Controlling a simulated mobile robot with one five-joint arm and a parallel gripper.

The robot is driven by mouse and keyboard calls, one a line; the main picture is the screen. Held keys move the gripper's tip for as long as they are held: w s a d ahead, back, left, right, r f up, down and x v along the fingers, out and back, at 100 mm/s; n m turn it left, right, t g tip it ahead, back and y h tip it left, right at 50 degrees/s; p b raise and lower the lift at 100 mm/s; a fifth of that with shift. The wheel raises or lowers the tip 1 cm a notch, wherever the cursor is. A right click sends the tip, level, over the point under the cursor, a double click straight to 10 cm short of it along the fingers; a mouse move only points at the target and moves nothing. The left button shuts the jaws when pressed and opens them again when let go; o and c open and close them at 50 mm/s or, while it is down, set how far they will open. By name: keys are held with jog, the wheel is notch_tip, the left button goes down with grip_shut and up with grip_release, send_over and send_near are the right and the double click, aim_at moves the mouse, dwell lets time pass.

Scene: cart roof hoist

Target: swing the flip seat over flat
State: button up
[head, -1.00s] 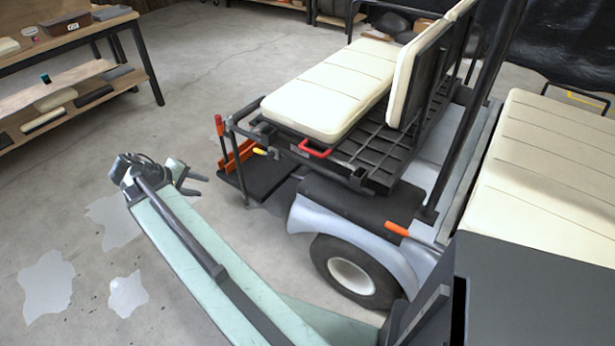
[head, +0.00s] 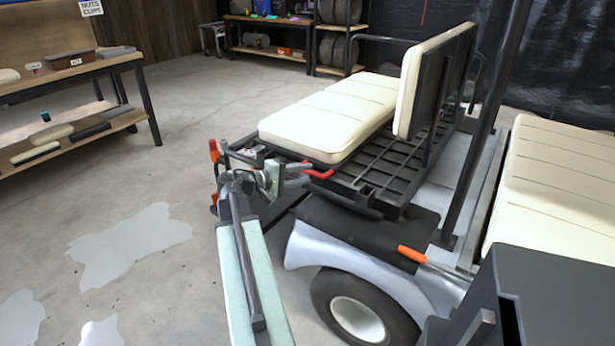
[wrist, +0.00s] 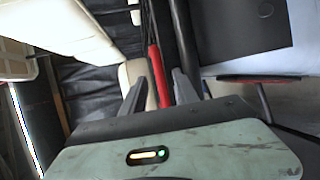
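The flip seat has a cream cushion (head: 330,118) lying level over the dark slatted rear deck of the cart, and an upright cream backrest (head: 424,80). A red grab handle (head: 319,174) sticks out at the seat's near edge. My gripper (head: 305,177) is at that handle, reaching it from the left. In the wrist view, the red handle (wrist: 154,75) stands between my two fingers (wrist: 161,82), with a gap visible on each side. The gripper is open around it. Contact with the handle cannot be told.
An orange-tipped lever (head: 412,254) is beside the rear fender, above the wheel (head: 358,318). A second cream seat (head: 560,190) is at right. A workbench (head: 75,72) stands at left. The floor between is clear.

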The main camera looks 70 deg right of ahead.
jog(key=shift+x, duration=0.95)
grip_shut()
jog(key=shift+w, duration=0.1)
dwell(0.5)
